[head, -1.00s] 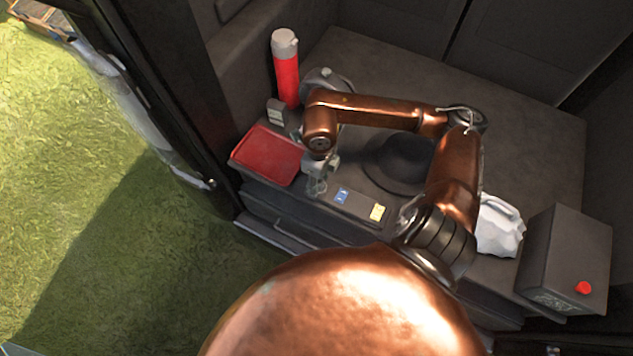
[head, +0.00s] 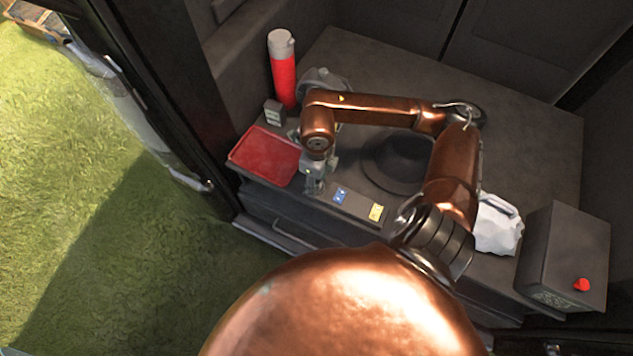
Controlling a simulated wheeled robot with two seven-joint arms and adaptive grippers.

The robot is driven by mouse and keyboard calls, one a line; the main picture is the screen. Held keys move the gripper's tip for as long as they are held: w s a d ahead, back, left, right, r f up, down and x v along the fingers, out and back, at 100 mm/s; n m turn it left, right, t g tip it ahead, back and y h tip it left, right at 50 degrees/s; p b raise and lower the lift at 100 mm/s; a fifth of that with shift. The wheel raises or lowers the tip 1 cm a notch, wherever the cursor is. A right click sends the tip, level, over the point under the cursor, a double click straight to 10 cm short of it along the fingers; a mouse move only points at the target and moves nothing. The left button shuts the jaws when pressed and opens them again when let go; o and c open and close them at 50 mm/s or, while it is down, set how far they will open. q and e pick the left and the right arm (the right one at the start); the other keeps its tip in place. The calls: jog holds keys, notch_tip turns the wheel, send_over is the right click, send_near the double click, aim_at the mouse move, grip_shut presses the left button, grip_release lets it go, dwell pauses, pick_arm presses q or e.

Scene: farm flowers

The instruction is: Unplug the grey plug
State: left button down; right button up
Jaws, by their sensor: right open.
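My right gripper (head: 314,186) points down at the left end of a dark strip (head: 357,207) on the dark worktop. Its fingers are small in this view and look open. A blue plug or socket (head: 340,195) and a yellow one (head: 376,212) sit on the strip to the right of the fingers. I cannot make out the grey plug apart from the grey gripper; the gripper may cover it. My left gripper is not in view.
A red tray (head: 264,157) lies just left of the gripper. A red bottle with a grey cap (head: 283,75) and a small dark box (head: 273,113) stand behind it. A black hat (head: 395,165), a white jug (head: 497,228) and a grey box with a red button (head: 565,255) are to the right.

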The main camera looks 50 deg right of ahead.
jog(key=shift+c, duration=0.2)
grip_shut()
dwell(0.3)
jog(key=shift+r, duration=0.1)
